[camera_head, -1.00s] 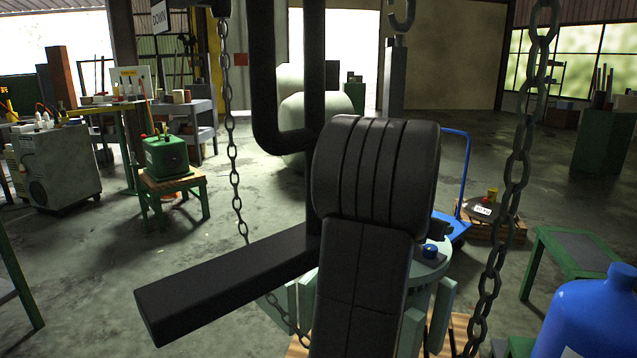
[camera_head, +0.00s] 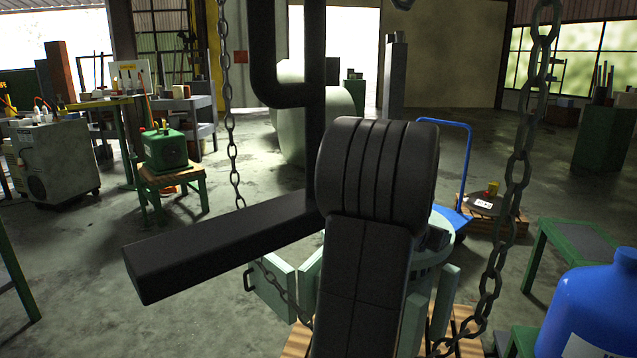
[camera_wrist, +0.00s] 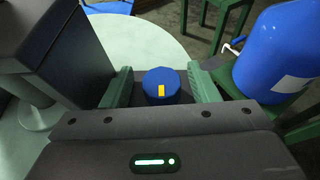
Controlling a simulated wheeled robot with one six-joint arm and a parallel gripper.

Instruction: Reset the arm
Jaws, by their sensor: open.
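My gripper (camera_wrist: 160,70) shows in the wrist view with its two green fingers apart. A round blue knob with a yellow mark (camera_wrist: 162,87) lies between the fingers in that view. I cannot tell whether the fingers touch it. A pale green round top (camera_wrist: 140,38) spreads beyond the fingers. In the head view my black arm stands in the middle and hides my gripper and the blue knob. Part of the pale green machine (camera_head: 430,275) shows behind the arm.
Chains (camera_head: 520,150) hang left and right of my arm. A large blue canister (camera_head: 590,310) stands at the lower right, also seen in the wrist view (camera_wrist: 280,50). A blue cart (camera_head: 455,215) is behind the machine. Open floor (camera_head: 90,260) lies to the left.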

